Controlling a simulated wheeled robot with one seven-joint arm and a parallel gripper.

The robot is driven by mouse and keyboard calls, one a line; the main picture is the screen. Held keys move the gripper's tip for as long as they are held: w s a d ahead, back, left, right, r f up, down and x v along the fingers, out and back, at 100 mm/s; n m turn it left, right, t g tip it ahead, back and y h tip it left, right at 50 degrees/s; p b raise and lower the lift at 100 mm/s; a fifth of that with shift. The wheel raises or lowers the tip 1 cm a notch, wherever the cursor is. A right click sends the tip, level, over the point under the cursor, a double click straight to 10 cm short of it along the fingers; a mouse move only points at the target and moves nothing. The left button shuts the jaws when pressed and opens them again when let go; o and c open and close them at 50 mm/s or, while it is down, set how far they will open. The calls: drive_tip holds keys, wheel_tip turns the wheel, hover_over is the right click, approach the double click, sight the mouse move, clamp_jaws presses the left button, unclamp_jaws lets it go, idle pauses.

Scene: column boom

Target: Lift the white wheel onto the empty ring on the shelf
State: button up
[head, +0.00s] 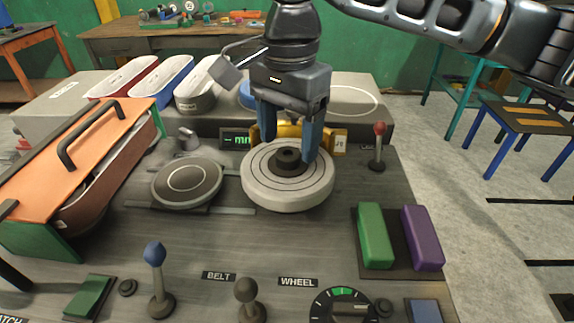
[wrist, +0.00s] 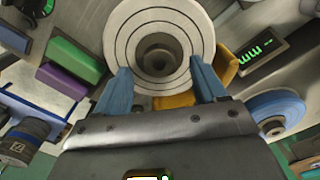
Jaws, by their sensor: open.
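The white wheel (head: 288,190) lies flat on the grey console, with dark rings and a black hub (head: 288,158) in its middle. My gripper (head: 288,150) points down over it, open, with one blue finger on each side of the hub. In the wrist view the white wheel (wrist: 160,20) is below my open gripper (wrist: 163,75); I cannot tell whether the fingers touch the hub. The raised shelf (head: 378,120) at the back bears an empty white ring (head: 352,88) on its right. A blue wheel (head: 246,96) is on the shelf, partly hidden by my gripper.
A yellow part (head: 338,137) stands close behind the white wheel. A round dark plate (head: 187,183) is to its left. A red-topped lever (head: 378,148) is to its right, with green (head: 375,236) and purple (head: 422,238) blocks nearer. An orange-lidded box (head: 85,145) stands at left.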

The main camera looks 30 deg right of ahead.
drive_tip(key=shift+f, duration=1.05)
drive_tip(key=c, duration=1.3)
